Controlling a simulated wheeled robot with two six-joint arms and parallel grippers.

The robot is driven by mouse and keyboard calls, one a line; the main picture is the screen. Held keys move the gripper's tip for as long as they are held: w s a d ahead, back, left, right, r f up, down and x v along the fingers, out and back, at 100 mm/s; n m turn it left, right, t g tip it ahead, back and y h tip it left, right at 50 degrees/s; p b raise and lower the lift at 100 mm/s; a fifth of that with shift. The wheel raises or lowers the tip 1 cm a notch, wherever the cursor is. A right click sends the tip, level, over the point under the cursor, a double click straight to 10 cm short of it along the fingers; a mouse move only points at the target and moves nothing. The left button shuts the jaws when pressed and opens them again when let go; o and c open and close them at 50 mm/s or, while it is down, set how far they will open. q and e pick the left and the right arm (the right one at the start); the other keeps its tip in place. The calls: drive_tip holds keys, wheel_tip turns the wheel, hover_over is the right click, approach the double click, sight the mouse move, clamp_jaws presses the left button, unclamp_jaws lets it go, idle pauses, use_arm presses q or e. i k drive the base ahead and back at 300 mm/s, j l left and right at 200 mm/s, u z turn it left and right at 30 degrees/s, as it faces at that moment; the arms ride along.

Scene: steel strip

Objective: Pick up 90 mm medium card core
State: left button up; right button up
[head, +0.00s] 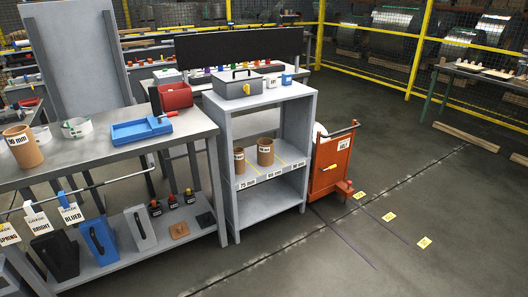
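A large brown card core (28,155) stands upright on the grey bench at the far left; its white label ends in "0 mm", but the first digit is hard to read. Two smaller brown card cores stand upright on the middle shelf of the grey shelf unit. The left one (239,168) is shorter or narrower, and the right one (265,158) is slightly bigger. Both carry white labels too small to read surely. Shelf-edge labels (248,183) below them show sizes, one seemingly "75 mm". Neither of my grippers is in view.
A grey toolbox (238,88) stands on the shelf unit (222,150). An orange cart (330,165) stands right of it. Open floor lies in front and right.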

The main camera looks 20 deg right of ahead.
sight(21, 142)
drive_tip(key=i+u, duration=0.2)
drive_tip(key=u, duration=0.25)
drive_tip(key=i+l+u, duration=0.15)
drive_tip(key=u, duration=0.25)
drive_tip(key=i+l+u, duration=0.2)
drive_tip(key=u, duration=0.25)
